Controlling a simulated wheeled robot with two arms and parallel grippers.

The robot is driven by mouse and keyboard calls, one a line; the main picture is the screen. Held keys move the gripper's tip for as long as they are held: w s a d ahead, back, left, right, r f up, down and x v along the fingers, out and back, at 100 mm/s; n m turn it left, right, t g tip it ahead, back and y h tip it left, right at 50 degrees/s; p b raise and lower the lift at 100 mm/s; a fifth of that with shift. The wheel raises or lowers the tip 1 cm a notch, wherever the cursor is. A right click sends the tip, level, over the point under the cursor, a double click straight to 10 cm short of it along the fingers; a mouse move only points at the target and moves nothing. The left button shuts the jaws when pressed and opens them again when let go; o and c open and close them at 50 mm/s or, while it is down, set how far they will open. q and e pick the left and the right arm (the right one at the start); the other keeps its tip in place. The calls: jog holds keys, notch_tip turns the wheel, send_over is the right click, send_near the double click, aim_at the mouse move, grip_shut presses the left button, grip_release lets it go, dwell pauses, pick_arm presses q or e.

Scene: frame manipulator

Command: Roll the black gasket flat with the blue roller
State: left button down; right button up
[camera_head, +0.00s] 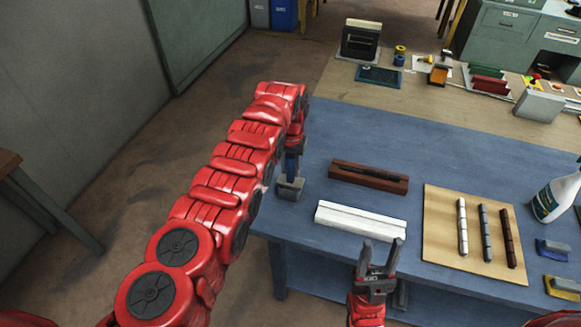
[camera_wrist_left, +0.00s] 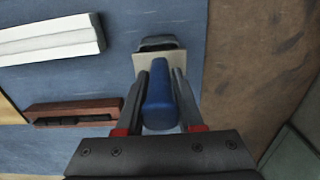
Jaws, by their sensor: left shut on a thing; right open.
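My left gripper (camera_wrist_left: 158,95) is shut on the blue handle of the roller (camera_wrist_left: 158,108), near the left edge of the blue table. The roller handle also shows in the head view (camera_head: 291,165), partly hidden by the arm. A grey block (camera_head: 290,188) is below it; I cannot tell whether it is the roller head or a stand. The black gasket (camera_head: 369,171) lies along the reddish-brown frame piece (camera_head: 340,172), apart from the roller. In the wrist view the gasket (camera_wrist_left: 75,119) is a dark segmented strip. My right gripper (camera_head: 379,258) is open and empty at the front table edge.
A white frame piece (camera_head: 360,221) lies in front of the brown one. A tan board (camera_head: 440,215) with white, grey and brown rods is to the right, beside a spray bottle (camera_head: 556,195). Blue table surface is clear behind the brown piece.

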aim_at(290, 155)
pick_arm(q)
jog(key=shift+r, duration=0.15)
jog(key=shift+r+p, duration=0.4)
jog(key=shift+r, duration=0.2)
dwell(0.3)
jog(key=shift+r+p, duration=0.9)
jog(key=shift+r, duration=0.5)
jog(key=shift+r+p, duration=0.3)
jog(key=shift+r, duration=1.15)
